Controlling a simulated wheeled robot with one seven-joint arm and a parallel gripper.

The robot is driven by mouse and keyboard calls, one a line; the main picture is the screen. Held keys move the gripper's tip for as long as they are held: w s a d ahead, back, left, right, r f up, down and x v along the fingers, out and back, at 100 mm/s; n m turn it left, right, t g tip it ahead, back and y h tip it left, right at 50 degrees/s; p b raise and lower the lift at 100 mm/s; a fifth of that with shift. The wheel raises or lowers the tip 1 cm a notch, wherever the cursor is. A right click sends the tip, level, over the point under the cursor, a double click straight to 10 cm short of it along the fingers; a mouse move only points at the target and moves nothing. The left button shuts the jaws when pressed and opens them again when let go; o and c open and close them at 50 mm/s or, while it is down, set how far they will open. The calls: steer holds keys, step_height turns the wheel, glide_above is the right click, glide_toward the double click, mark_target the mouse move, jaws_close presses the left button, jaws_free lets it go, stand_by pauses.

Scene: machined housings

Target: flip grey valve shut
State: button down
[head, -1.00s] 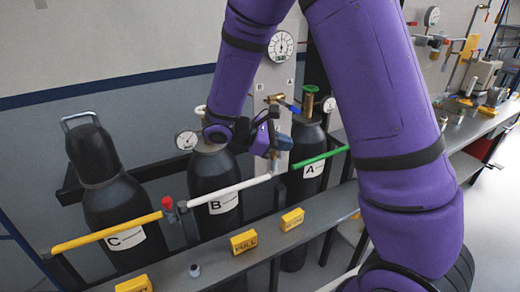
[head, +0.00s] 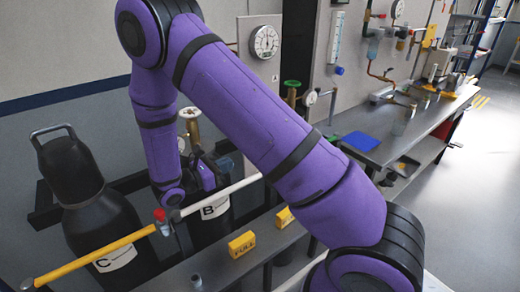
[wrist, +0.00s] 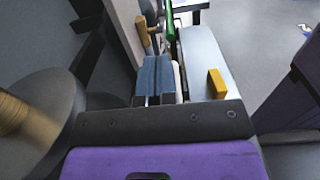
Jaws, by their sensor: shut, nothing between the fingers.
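No part can be told for sure as the grey valve. My gripper (wrist: 157,64) shows in the wrist view with its two blue-grey fingers shut side by side, nothing between them. It lies close beside a pale bar (wrist: 179,82), and I cannot tell if they touch. A brass fitting (wrist: 146,32) stands beyond the fingertips.
Black cylinder C (head: 84,205) stands left, with a yellow bar (head: 95,249) before it. A yellow FULL block (head: 242,244) sits on the front ledge. A dial gauge (head: 265,42) hangs behind my arm.

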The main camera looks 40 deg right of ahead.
steer(key=d, duration=1.4)
steer(key=shift+w, duration=0.25)
steer(key=shift+d+r+y, duration=0.2)
steer(key=shift+d+y, duration=0.05)
steer(key=shift+y, duration=0.35)
steer(key=d+y, duration=0.1)
steer(key=y, duration=0.1)
steer(key=d+y, duration=0.1)
steer(key=y, duration=0.1)
steer(key=d+r+y, duration=0.1)
steer(key=y, duration=0.1)
steer(key=shift+d+y, duration=0.15)
steer(key=shift+y, duration=0.15)
steer(key=shift+w+d+f, duration=0.1)
steer(key=shift+d+f, duration=0.1)
steer(key=shift+d, duration=0.45)
steer(key=shift+r, duration=0.1)
steer(key=a+r, duration=0.7)
steer(key=r, duration=0.4)
steer(key=shift+r, duration=0.4)
